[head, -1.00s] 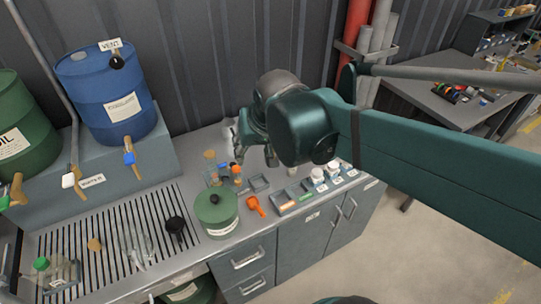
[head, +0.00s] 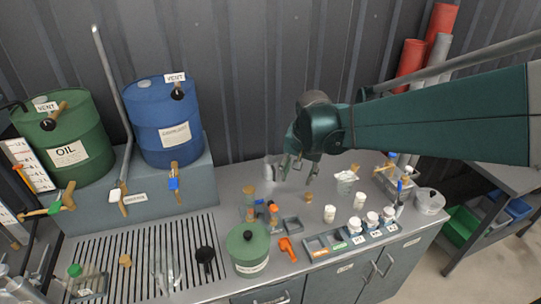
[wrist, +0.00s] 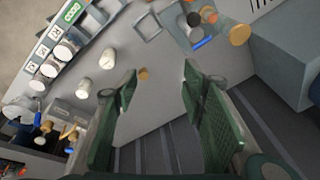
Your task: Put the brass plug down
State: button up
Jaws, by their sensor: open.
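A small brass-coloured piece, which looks like the brass plug (head: 308,197), stands on the grey bench top. It also shows in the wrist view (wrist: 143,73), between and beyond my fingertips. My gripper (head: 298,168) is above the bench, just up and left of the plug in the head view. In the wrist view my gripper (wrist: 160,77) has its two green fingers wide apart, with nothing between them. The plug appears apart from both fingers.
An orange scoop (head: 288,249), a green canister (head: 248,249) and small bottles are left. Blue (head: 165,121) and green (head: 64,139) drums stand at back left. Bare bench surrounds the plug.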

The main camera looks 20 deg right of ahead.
jog(key=w+d+f+m+g, duration=0.2)
jog(key=w+d+f+m, duration=0.2)
jog(key=w+d+f, duration=0.4)
jog(key=m+g, duration=0.1)
jog(key=m, duration=0.1)
send_over(309, 195)
jog(key=shift+y, duration=0.3)
jog(key=f, duration=0.9)
jog(key=shift+a+f, duration=0.35)
jog(key=shift+a, duration=0.05)
jog(key=shift+w+d+f+m, duration=0.15)
jog(key=shift+d+f+m, duration=0.15)
jog(key=shift+f, duration=0.1)
jog(key=shift+f, duration=1.3)
jog(key=shift+f, duration=0.15)
jog(key=shift+f, duration=2.45)
